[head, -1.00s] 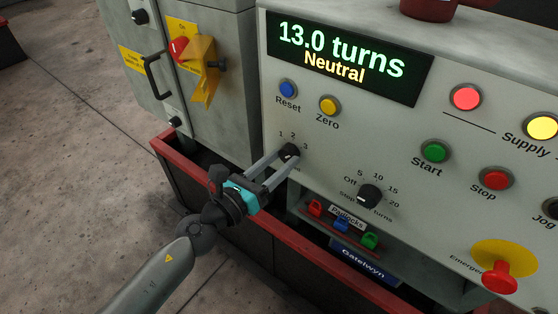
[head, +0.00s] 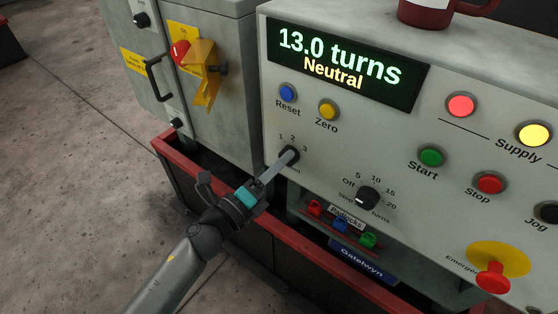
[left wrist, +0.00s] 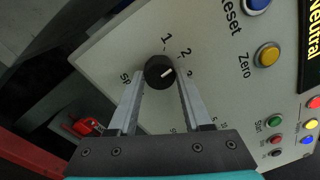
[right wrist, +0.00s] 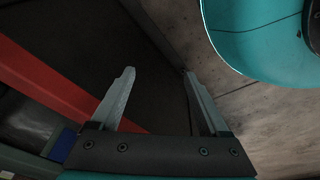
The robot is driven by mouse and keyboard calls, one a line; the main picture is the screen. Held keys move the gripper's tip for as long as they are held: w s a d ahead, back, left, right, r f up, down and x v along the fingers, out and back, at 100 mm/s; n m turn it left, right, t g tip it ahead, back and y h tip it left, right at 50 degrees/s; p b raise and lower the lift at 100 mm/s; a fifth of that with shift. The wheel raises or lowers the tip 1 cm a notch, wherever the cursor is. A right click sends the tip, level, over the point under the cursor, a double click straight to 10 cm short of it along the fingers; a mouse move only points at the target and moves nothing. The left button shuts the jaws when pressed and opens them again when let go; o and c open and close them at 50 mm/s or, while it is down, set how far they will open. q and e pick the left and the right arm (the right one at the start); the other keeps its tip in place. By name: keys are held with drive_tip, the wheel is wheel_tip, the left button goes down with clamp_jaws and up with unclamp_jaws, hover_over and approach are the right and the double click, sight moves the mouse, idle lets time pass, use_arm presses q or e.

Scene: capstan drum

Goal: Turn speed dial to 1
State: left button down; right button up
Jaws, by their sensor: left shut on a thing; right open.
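The speed dial (head: 291,153) is a small black knob on the grey control panel, with the numbers 1, 2 and 3 around it. In the left wrist view the dial (left wrist: 159,72) shows a white pointer mark directed toward the 2 and 3 side; I cannot tell exactly which number. My left gripper (head: 286,158) is shut on the dial, one finger on each side, and hides part of it in the head view. My right gripper (right wrist: 160,95) is open and empty, away from the panel. The display (head: 345,62) reads "13.0 turns, Neutral".
Blue Reset (head: 288,93) and yellow Zero (head: 328,111) buttons sit above the dial. A turns knob (head: 367,197) is to its right. Coloured padlocks (head: 342,225) are below. The red emergency button (head: 493,278) is at lower right. A red rail (head: 300,252) runs below the panel.

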use_arm(q)
drive_tip(key=shift+n+p, duration=1.65)
drive_tip(key=shift+n, duration=2.45)
use_arm(e)
drive_tip(key=s+d+f, duration=0.3)
drive_tip(key=s+d, duration=0.1)
drive_tip(key=s, duration=0.1)
drive_tip(key=shift+s+f, duration=0.15)
drive_tip(key=shift+s, duration=0.25)
use_arm(q)
drive_tip(key=shift+t, duration=0.3)
use_arm(e)
drive_tip(key=shift+d, duration=0.1)
use_arm(q)
drive_tip(key=shift+c, duration=1.7)
unclamp_jaws()
drive_tip(key=shift+s, duration=0.15)
